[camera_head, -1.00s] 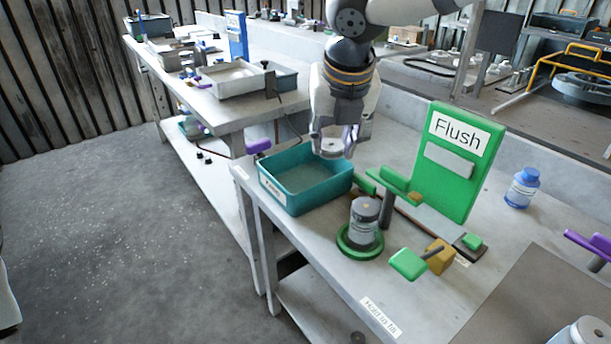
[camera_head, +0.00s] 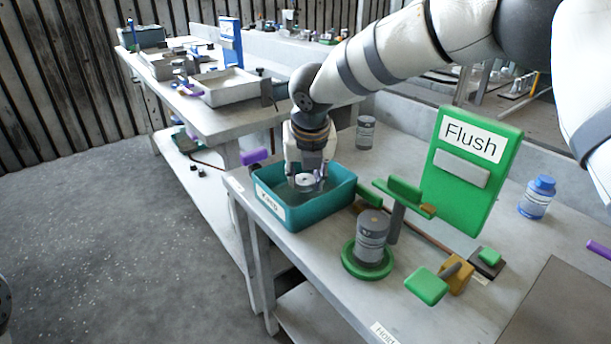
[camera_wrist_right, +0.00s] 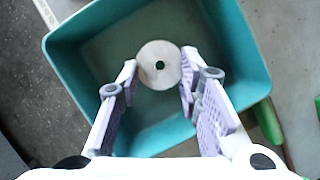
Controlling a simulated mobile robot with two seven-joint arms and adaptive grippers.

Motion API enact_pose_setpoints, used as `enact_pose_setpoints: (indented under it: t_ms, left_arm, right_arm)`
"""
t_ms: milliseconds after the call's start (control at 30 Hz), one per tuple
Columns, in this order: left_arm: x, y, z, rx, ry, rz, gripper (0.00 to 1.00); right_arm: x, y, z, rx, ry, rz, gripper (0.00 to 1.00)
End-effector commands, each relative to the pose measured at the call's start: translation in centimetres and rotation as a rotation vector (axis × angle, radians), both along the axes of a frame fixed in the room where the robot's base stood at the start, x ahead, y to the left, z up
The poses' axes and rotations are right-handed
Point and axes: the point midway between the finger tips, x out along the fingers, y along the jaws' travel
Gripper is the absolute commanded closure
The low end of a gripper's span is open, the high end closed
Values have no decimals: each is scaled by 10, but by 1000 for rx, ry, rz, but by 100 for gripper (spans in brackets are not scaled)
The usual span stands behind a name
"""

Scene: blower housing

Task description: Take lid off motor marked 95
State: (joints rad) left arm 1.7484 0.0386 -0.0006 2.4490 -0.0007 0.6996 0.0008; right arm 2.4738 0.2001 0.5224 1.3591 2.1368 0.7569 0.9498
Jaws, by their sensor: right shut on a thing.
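My right gripper (camera_head: 307,184) is shut on a round pale lid (camera_head: 304,179) with a dark centre hole. In the right wrist view the lid (camera_wrist_right: 170,76) sits between the fingertips, above the teal bin (camera_wrist_right: 235,40). The bin (camera_head: 300,222) carries a label that I cannot read clearly. One grey motor (camera_head: 371,247) stands upright in a green ring (camera_head: 350,265) at the front. Another grey motor (camera_head: 365,133) stands upright behind the bin. I cannot read the number 95 on either. My left gripper is not in view.
A green Flush panel (camera_head: 465,195) stands right of the motors. Green levers (camera_head: 405,190) and a green-handled yellow block (camera_head: 458,277) are close by. A blue-capped bottle (camera_head: 537,198) is at the right. A purple handle (camera_head: 254,156) is left of the bin.

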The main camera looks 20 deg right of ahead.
Motion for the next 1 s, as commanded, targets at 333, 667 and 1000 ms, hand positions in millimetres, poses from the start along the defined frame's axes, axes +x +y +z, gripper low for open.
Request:
enact_pose_setpoints:
  t_ms: [333, 667, 1000]
  left_arm:
    - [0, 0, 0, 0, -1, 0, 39]
    - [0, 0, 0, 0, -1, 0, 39]
    - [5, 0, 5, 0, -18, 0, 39]
  right_arm:
    - [0, 0, -11, 0, 2, 0, 100]
    - [0, 0, -12, 0, 2, 0, 47]
    - [-8, 1, 25, 2, -6, 0, 47]
